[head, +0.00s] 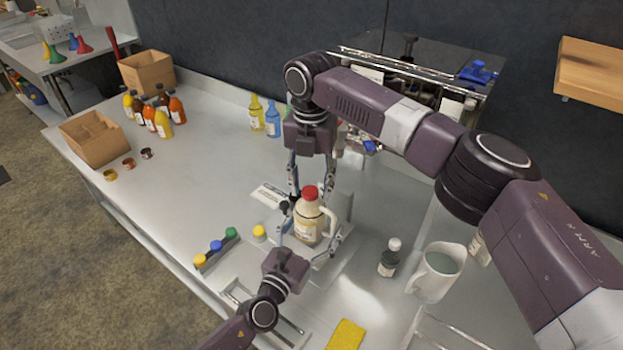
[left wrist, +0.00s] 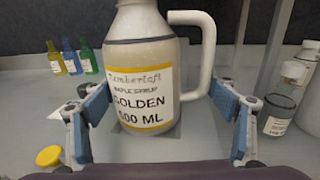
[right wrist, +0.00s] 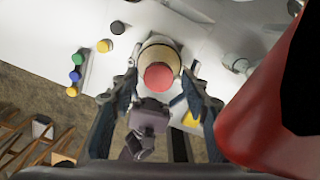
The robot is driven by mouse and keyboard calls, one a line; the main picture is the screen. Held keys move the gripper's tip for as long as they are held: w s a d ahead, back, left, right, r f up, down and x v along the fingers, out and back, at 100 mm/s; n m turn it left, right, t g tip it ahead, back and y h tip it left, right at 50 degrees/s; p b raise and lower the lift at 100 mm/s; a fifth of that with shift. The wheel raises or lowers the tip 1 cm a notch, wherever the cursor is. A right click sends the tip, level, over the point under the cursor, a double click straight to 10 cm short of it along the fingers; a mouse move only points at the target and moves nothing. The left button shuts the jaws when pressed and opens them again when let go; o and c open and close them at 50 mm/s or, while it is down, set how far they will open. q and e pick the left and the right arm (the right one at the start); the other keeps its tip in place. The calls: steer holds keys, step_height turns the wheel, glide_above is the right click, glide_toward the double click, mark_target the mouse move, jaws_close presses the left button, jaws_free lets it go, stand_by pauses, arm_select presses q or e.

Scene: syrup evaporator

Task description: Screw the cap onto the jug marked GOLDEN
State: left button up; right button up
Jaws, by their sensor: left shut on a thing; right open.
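The cream jug marked GOLDEN (head: 308,226) stands upright near the table's middle, its handle to the right; its label is readable in the left wrist view (left wrist: 142,95). A red cap (head: 310,192) sits at the top of its neck; whether it is tight cannot be told. It also shows from above in the right wrist view (right wrist: 158,76). My left gripper (head: 298,238) is shut on the jug's body from the front. My right gripper (head: 312,188) points down from above, open, its fingers on either side of the red cap and apart from it.
A loose yellow cap (head: 259,231) lies left of the jug, near a rack with yellow, blue and green caps (head: 216,246). A small dark bottle (head: 389,260) and a white pitcher (head: 436,275) stand right. A yellow sponge (head: 345,335) lies in front. Several bottles stand behind.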

arm_select(q)
steer(key=shift+w+a+f, duration=0.1)
steer(key=shift+w+a, duration=0.05)
steer(key=shift+a, duration=0.15)
arm_select(e)
jaws_close()
steer(key=shift+o, duration=0.4)
jaws_free()
steer(key=shift+r, duration=2.25)
steer(key=o, duration=0.6)
steer(key=shift+c, duration=0.2)
